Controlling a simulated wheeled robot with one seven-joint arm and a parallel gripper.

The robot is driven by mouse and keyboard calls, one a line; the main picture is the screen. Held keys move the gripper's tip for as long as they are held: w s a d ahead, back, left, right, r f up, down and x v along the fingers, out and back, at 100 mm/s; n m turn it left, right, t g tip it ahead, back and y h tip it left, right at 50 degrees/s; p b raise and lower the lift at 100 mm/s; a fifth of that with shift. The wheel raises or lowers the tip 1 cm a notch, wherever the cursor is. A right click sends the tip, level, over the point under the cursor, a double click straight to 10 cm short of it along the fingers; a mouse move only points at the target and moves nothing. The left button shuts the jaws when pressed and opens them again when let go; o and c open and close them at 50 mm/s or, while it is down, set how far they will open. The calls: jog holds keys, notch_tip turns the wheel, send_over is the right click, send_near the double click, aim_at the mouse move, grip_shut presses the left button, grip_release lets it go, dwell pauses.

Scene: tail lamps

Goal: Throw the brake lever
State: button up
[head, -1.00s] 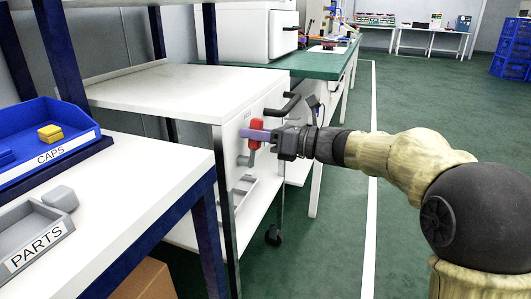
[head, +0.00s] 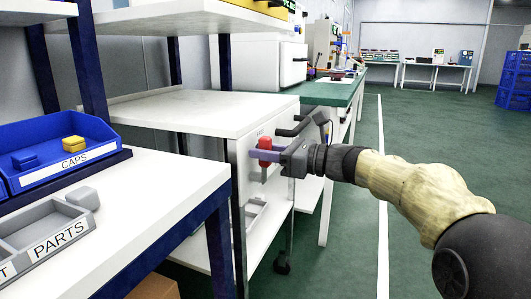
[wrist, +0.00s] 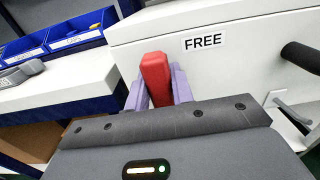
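The brake lever's red grip (head: 265,144) stands out from the front of the white cart (head: 190,112), with a grey part below it. In the wrist view the red grip (wrist: 156,78) sits between my gripper's two purple fingers, close against both. My gripper (head: 266,155) reaches in from the right and is shut on the grip. A label "FREE" (wrist: 204,41) is on the white panel, above and to the right of the grip in the wrist view. The lever's lower part and pivot are hidden in the wrist view by my gripper body.
A black handle (head: 290,131) projects from the cart just right of the lever. A white bench at left holds a blue CAPS bin (head: 60,150) and a grey PARTS tray (head: 85,222). A green-topped bench (head: 335,94) stands behind. The floor at right is clear.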

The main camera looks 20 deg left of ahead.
jog(key=o, duration=0.4)
jog(key=shift+s, duration=0.1)
jog(key=shift+o, duration=0.2)
jog(key=shift+w+d, duration=0.2)
jog(key=shift+d, duration=0.1)
jog(key=d+p, duration=0.5)
jog(key=d, duration=1.2)
jog(key=shift+s+p, duration=0.25)
jog(key=shift+p, duration=0.15)
jog(key=shift+a, duration=0.1)
